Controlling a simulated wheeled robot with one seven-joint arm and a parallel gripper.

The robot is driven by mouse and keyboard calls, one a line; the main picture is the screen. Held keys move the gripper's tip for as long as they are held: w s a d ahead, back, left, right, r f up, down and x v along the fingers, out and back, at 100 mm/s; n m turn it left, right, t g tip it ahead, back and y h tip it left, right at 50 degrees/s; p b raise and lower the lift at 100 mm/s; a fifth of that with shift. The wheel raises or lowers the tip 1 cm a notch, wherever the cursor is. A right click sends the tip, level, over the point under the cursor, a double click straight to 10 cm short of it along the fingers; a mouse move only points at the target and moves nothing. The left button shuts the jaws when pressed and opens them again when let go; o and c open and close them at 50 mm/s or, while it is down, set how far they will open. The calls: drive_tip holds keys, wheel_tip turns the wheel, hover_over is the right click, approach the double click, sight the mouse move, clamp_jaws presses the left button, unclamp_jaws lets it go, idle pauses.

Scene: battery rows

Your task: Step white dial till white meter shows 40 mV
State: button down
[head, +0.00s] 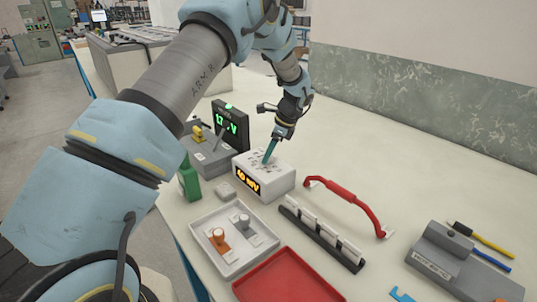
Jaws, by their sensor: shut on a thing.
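The white meter (281,184) is a white box in the middle of the table, and its front display reads 40 mV in orange. Small dark markings show on that top face. I cannot make out a white dial there; the tool covers part of the top.
Behind left stands a grey unit (208,157) with a dark green-lit display (231,127). A green block (189,180), white tray (207,257), red tray (285,280), black rack (320,240) and red handle (350,198) surround the meter. The table behind right is clear.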

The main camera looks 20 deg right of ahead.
drive_tip(key=shift+n, duration=0.6)
drive_tip(key=shift+c, duration=1.6)
unclamp_jaws()
drive_tip(key=b+v, duration=0.3)
drive_tip(key=v, duration=0.7)
drive_tip(key=shift+d+r, duration=0.3)
drive_tip(key=shift+r, duration=0.05)
drive_tip(key=shift+w, duration=0.15)
